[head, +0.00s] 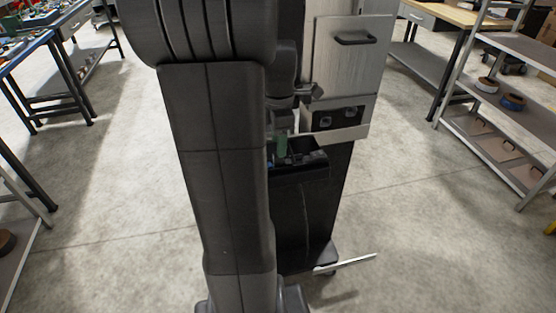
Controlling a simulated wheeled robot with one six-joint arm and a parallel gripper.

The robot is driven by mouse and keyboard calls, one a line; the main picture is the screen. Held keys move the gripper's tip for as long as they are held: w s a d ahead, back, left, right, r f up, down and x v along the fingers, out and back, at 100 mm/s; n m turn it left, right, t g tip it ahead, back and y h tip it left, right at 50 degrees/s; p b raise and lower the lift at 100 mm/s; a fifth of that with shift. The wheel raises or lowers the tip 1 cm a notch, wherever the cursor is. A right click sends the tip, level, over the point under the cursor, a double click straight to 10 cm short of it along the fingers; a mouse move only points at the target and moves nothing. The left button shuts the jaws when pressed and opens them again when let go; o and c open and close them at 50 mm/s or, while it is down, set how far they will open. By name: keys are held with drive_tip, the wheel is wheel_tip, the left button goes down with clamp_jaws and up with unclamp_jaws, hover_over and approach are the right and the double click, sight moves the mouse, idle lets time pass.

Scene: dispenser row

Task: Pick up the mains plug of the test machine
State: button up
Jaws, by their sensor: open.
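My gripper (283,128) points down in front of the grey cabinet, partly hidden behind my own large dark arm link. It is open, and its fingers are small and dark in this view. The grey cabinet (350,70), perhaps the test machine, has a door with a dark handle. Its lower panel (337,130) has two dark square openings. I cannot pick out a mains plug; it may be hidden or too small.
A blue-topped table (25,45) stands at the left. Concrete floor (430,240) is clear at the front right.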

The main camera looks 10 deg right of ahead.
wheel_tip(320, 180, down, 5)
clamp_jaws()
idle(0.3)
wheel_tip(320, 180, up, 10)
drive_tip(key=shift+r, duration=0.1)
idle(0.5)
drive_tip(key=shift+r+p, duration=1.05)
drive_tip(key=shift+p, duration=0.25)
idle(0.5)
wheel_tip(320, 180, up, 3)
drive_tip(key=shift+f+p, duration=0.15)
drive_tip(key=shift+p, duration=1.05)
